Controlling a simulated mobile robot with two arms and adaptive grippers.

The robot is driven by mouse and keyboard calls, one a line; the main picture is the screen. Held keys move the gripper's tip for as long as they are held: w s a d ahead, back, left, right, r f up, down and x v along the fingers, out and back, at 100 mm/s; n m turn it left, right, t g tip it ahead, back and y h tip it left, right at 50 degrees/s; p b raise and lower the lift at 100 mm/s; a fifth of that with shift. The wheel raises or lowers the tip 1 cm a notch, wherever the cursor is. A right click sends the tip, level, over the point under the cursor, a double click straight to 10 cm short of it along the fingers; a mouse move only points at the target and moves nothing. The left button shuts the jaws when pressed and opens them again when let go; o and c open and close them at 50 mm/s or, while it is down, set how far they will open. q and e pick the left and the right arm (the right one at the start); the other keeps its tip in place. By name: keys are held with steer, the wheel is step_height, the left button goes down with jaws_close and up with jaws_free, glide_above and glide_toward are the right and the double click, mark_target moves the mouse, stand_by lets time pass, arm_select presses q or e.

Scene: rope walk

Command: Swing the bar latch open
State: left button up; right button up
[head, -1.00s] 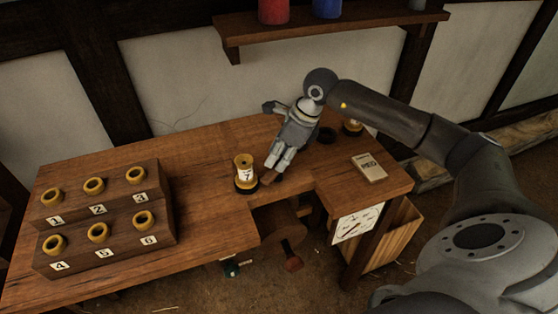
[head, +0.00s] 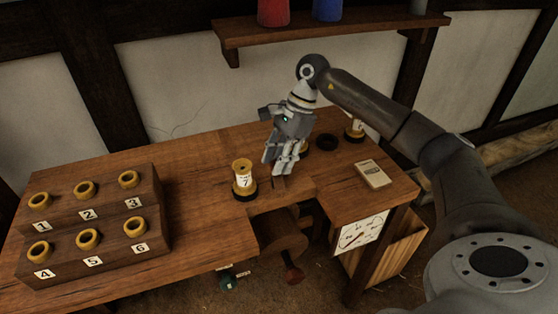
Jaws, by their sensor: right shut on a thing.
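My right gripper (head: 281,168) comes in from the right and points down at the front edge of the wooden bench, just right of the yellow spool marked 7 (head: 244,182). Its fingers are closed on a small brown wooden piece (head: 279,184), which looks like the bar latch. Only a little of this bar shows below the fingertips; the fingers hide the rest, so I cannot tell its exact angle. My left gripper is not in view.
A stepped wooden rack (head: 112,230) with yellow rings numbered 1 to 6 stands at the left. A tan box (head: 373,174), a black ring (head: 327,142) and another spool (head: 354,129) are at the right.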

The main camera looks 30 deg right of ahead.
stand_by(0.4)
steer(key=o, duration=1)
steer(key=v, duration=1.2)
steer(key=shift+w, duration=0.15)
